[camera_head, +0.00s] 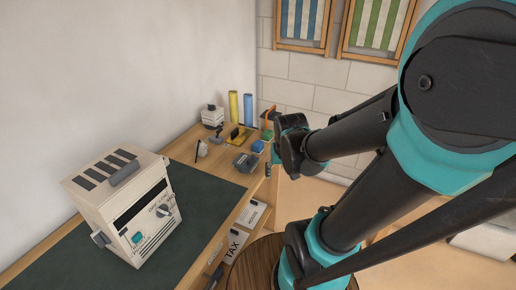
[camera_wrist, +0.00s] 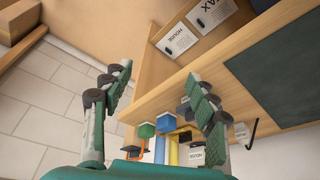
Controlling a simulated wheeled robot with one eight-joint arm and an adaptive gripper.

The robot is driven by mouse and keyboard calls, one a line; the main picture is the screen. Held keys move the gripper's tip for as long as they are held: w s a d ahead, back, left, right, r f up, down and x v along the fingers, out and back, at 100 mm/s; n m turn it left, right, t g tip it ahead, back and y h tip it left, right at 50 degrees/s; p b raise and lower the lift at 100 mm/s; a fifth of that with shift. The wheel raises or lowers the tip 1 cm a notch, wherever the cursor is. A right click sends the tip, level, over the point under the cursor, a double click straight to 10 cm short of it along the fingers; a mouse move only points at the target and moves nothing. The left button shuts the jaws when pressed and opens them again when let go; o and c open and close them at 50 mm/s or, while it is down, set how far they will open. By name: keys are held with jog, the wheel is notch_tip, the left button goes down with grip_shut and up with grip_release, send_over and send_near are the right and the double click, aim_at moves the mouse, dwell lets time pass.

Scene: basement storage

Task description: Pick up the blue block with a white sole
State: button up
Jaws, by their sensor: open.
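The blue block (camera_head: 258,146) sits near the right edge of the desk in the head view, with a pale strip along its bottom. In the wrist view the blue block (camera_wrist: 166,122) shows between the two fingers, at some distance beyond them. My gripper (camera_wrist: 158,88) is open and empty, its green-padded fingers spread wide. In the head view my wrist hangs just right of the desk edge, and the fingers are mostly hidden or too small to make out.
A green block (camera_wrist: 146,131) stands close beside the blue one. Blue and yellow cylinders (camera_head: 233,106), a grey box (camera_head: 245,162) and a small white device (camera_head: 212,116) are nearby. A large cream machine (camera_head: 124,205) stands on the dark mat.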

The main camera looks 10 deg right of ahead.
jog(key=w+a+r+m+h, duration=0.1)
jog(key=w+a+r+m, duration=0.15)
jog(key=w, duration=0.35)
jog(key=w+a+r+m, duration=0.1)
jog(key=w+r, duration=0.3)
jog(key=w, duration=0.3)
jog(key=m+h, duration=0.1)
jog(key=m, duration=0.1)
send_near(258, 143)
jog(key=x, duration=1)
jog(key=shift+f, duration=0.3)
jog(key=shift+c, duration=0.2)
jog(key=c, duration=1)
jog(key=shift+r, duration=0.1)
notch_tip(258, 143, up, 20)
jog(key=shift+f, duration=0.1)
